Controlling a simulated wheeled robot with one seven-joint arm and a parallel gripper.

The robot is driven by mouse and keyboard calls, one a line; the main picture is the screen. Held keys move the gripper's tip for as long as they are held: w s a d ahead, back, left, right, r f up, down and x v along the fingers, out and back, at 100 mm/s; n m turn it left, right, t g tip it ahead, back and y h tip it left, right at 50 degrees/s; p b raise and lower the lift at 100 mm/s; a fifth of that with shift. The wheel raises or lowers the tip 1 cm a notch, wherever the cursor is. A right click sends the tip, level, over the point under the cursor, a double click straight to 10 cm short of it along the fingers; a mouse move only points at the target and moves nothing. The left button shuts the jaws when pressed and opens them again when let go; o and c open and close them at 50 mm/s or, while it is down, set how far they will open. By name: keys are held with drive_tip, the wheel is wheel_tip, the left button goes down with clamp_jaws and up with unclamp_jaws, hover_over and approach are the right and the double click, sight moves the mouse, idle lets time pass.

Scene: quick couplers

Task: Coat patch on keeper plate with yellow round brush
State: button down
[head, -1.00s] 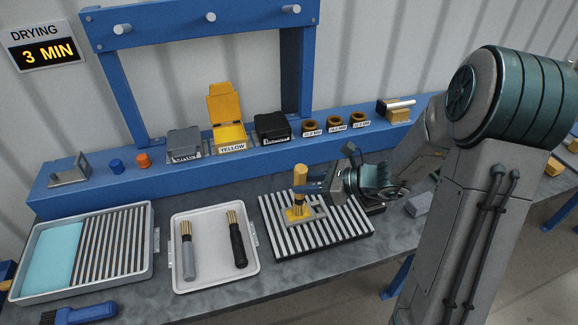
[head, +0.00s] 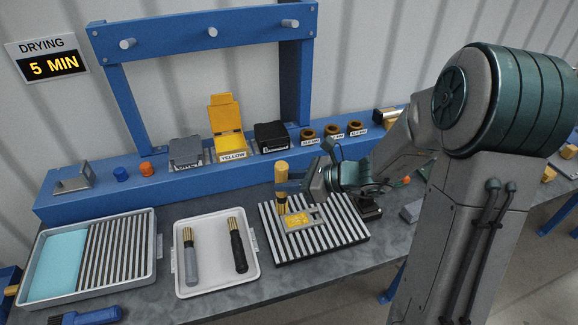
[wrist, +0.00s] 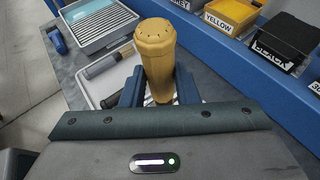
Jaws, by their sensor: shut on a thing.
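My gripper (head: 294,186) is shut on the yellow round brush (head: 282,176), which stands about upright with its bristle end down. In the wrist view the brush handle (wrist: 157,55) sits between the jaws. The keeper plate (head: 316,215) lies on the black-and-silver ribbed mat (head: 345,229). A yellow coated patch (head: 299,220) shows on the plate. The brush is at the left end of the plate; its tip is partly hidden, and I cannot tell whether it touches. The yellow paint box (head: 229,143) stands with its lid open on the blue ledge.
A white tray (head: 254,283) holds a grey and a black brush. A tray with a cyan pad and ribs (head: 152,268) is at left. Closed grey (head: 185,150) and black (head: 271,135) boxes flank the yellow one. A sign (head: 49,62) reads DRYING 5 MIN.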

drive_tip(key=shift+r+p, duration=0.9)
drive_tip(key=shift+r, duration=0.55)
